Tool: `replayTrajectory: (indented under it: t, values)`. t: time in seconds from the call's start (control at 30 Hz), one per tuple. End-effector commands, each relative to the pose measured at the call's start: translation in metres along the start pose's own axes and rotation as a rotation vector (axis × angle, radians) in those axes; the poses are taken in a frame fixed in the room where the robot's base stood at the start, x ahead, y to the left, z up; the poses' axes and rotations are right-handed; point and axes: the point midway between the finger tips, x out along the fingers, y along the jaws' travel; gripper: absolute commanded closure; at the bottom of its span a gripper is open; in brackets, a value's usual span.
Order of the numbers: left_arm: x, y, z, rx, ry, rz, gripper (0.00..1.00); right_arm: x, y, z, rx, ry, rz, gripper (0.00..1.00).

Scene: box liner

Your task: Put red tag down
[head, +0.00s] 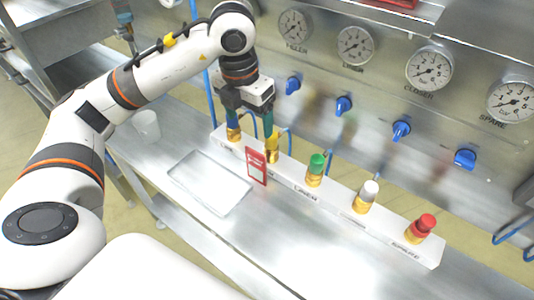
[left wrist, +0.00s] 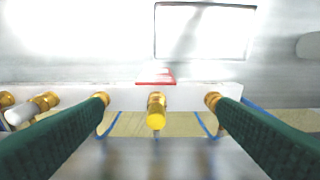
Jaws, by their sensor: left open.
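The red tag (head: 257,166), a red card with a white panel, stands upright at the front of the white valve rail (head: 333,191), by the yellow-capped fitting (head: 272,150). In the left wrist view the tag (left wrist: 156,77) shows as a thin red strip at the rail's edge, beyond the yellow cap (left wrist: 156,118). My left gripper (head: 251,127) is open above the rail, behind the tag. Its two green fingers are wide apart, with the yellow cap between them in the wrist view and nothing held. Whether the tag hangs or rests is unclear.
A flat pale tray (head: 210,184) lies on the metal bench left of the tag. Green (head: 316,164), white (head: 368,192) and red (head: 425,224) capped fittings stand along the rail. A white cup (head: 147,125) is at the left. Blue knobs and gauges line the back panel.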

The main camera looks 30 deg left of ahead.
Motion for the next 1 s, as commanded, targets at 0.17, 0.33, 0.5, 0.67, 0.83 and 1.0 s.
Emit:
replayTrajectory:
  t: [0.17, 0.33, 0.5, 0.67, 0.83, 1.0]
  values:
    - [0.025, -0.001, 0.002, 0.000, -0.008, -0.002, 0.18, -0.007, 0.002, -0.009, 0.001, 0.013, 0.003, 0.64]
    - [0.053, 0.000, 0.001, -0.001, -0.006, -0.001, 0.18, -0.015, 0.007, -0.032, 0.001, 0.047, 0.009, 0.64]
    - [0.066, 0.001, 0.000, 0.001, -0.003, 0.000, 0.18, -0.017, 0.008, -0.033, 0.002, 0.050, 0.011, 0.64]
    - [0.082, 0.004, -0.001, 0.002, -0.006, 0.000, 0.18, -0.028, 0.006, -0.018, 0.002, 0.030, 0.008, 0.64]
    - [0.109, 0.006, -0.002, 0.000, -0.005, 0.001, 0.18, -0.035, 0.005, -0.010, 0.002, 0.019, 0.007, 0.64]
    - [0.118, 0.006, -0.002, 0.002, -0.001, 0.001, 0.18, -0.036, 0.005, -0.012, 0.002, 0.021, 0.007, 0.64]
